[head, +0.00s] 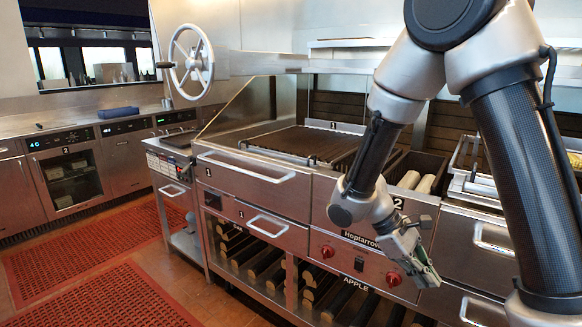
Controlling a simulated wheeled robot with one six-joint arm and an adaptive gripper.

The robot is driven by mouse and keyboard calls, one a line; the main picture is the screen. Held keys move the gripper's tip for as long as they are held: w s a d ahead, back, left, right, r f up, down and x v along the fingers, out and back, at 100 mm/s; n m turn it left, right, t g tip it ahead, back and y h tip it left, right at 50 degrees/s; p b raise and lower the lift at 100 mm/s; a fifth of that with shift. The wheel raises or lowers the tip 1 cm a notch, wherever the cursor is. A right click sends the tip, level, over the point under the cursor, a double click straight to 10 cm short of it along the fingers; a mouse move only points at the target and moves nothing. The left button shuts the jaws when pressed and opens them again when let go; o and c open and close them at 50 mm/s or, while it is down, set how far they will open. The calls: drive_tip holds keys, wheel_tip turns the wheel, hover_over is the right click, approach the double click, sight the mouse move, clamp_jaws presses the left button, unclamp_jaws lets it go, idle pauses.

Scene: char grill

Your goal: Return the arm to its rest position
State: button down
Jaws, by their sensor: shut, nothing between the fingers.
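My gripper (424,268) is at the end of my arm, in front of the grill's front panel in the right half of the head view. It points down and to the right. Its fingers are shut with nothing held. My arm comes down from the top right, bends, and hangs before the panel, near the red knobs. I cannot tell how far the fingertips are from the panel.
The char grill (290,140) stands right behind my gripper, with drawer handles (478,236) and red knobs (393,279) jutting out. A handwheel (191,62) is at upper left. Red mats (105,245) cover clear floor at left. Logs (262,262) fill the lower shelf.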

drive_tip(key=s+d+r+m+t+y, duration=0.3)
drive_tip(key=s+r+m+t, duration=0.1)
drive_tip(key=r, duration=0.6)
drive_tip(key=s+d+r+m+t+y, duration=0.3)
drive_tip(key=s+r+m+t+y, duration=0.1)
drive_tip(key=r, duration=0.6)
drive_tip(key=shift+s+d+m+t, duration=0.35)
drive_tip(key=shift+s+m, duration=0.25)
drive_tip(key=shift+s, duration=0.3)
